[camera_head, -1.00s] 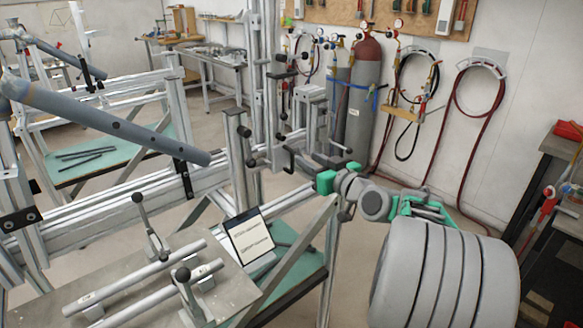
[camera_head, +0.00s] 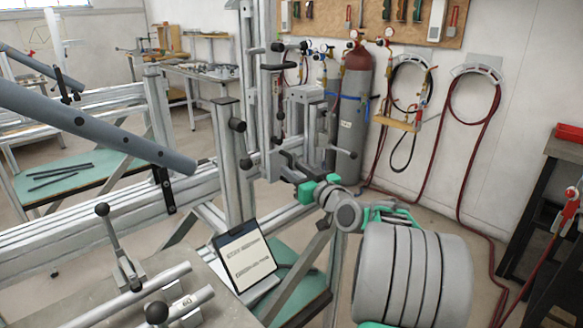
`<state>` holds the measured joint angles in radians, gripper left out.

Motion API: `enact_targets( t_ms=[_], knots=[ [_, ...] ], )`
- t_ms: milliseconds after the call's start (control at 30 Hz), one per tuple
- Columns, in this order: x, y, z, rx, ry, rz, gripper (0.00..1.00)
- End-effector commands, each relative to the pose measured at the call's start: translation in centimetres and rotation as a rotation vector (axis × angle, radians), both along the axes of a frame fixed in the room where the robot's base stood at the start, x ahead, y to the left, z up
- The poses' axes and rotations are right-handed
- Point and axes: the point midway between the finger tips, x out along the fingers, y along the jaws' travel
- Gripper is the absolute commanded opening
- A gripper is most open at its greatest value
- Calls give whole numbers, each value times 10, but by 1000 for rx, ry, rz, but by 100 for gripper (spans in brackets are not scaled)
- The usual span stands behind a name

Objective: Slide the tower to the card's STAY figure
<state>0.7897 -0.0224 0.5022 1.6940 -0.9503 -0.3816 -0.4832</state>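The card (camera_head: 244,257) is a white sheet in a dark frame, tilted up beside the rail in the lower middle. Its lines of print are too small to read. A tall aluminium upright with clamps, which looks like the tower (camera_head: 248,60), stands at the right end of the long silver rail (camera_head: 100,222). A shorter post (camera_head: 227,150) with black knobs stands in front of it. My grey and green arm reaches in from the lower right. My gripper (camera_head: 297,178) is at its far end, by the dark clamp parts low on the tower; its fingers are too hidden to judge grip or contact.
A grey bench (camera_head: 215,305) with short tubes and a black-knobbed lever is at lower left. A long grey tube (camera_head: 95,125) slants across the left. A red-topped gas cylinder (camera_head: 352,125) and hoses stand behind. A dark cart (camera_head: 535,215) is at right; floor between is open.

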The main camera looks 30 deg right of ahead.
Motion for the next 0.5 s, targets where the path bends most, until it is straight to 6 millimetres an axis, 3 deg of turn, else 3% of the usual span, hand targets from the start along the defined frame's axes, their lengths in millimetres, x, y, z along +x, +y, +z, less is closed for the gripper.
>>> enact_targets(
  t_ms=[200, 433, 500],
  knots=[
    [25, 3, 0, 0, 1, 2, 34],
    [26, 1, 0, 0, 1, -1, 34],
    [25, 1, 0, 0, 1, -1, 28]
  ],
)
